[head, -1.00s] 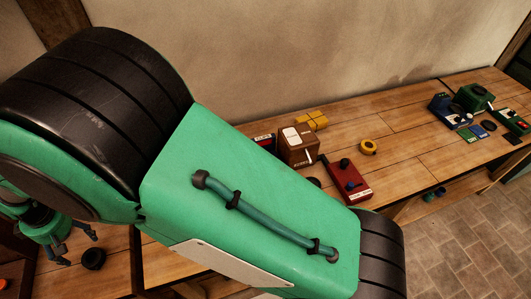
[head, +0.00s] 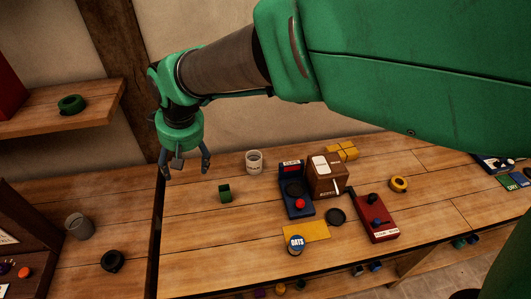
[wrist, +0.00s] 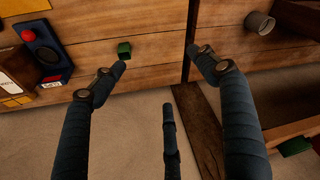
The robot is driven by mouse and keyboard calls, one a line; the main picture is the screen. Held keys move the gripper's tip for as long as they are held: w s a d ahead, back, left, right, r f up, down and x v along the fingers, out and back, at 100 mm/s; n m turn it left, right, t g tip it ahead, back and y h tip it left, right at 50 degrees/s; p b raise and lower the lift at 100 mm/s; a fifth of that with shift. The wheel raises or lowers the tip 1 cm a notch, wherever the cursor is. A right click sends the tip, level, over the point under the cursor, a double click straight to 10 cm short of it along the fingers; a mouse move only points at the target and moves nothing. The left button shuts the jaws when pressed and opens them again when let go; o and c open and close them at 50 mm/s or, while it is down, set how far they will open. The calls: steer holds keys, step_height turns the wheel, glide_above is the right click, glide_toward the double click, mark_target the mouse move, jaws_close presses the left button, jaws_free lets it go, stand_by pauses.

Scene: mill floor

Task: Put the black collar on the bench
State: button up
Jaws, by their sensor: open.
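The black collar (head: 112,261) is a dark ring lying on the left bench section in the head view, near its front. I do not make it out in the wrist view. My gripper (head: 188,170) hangs fingers down near the gap between the two bench sections, open and empty. It is above and to the right of the collar in the picture, clear of it. Its spread fingers also show in the wrist view (wrist: 165,75). The right bench section (head: 200,260) has bare wood at its front left.
A green block (head: 225,193), a white cup (head: 254,162), a blue device (head: 295,192) and a brown box (head: 327,177) stand on the right section. A grey cup (head: 79,227) stands behind the collar.

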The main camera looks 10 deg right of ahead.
steer(key=s+d+r+m+t, duration=0.1)
steer(key=s+d+r+m, duration=0.2)
steer(key=d, duration=0.7)
steer(key=s+d+r+m+t, duration=0.1)
steer(key=s+d+r, duration=0.35)
steer(key=d, duration=0.55)
steer(key=s+d+f+m+h, duration=0.1)
steer(key=s+d+m+h, duration=0.1)
steer(key=s+d, duration=1)
steer(key=shift+s+m+t, duration=0.3)
steer(key=shift+m+t, duration=0.1)
steer(key=shift+m, duration=0.5)
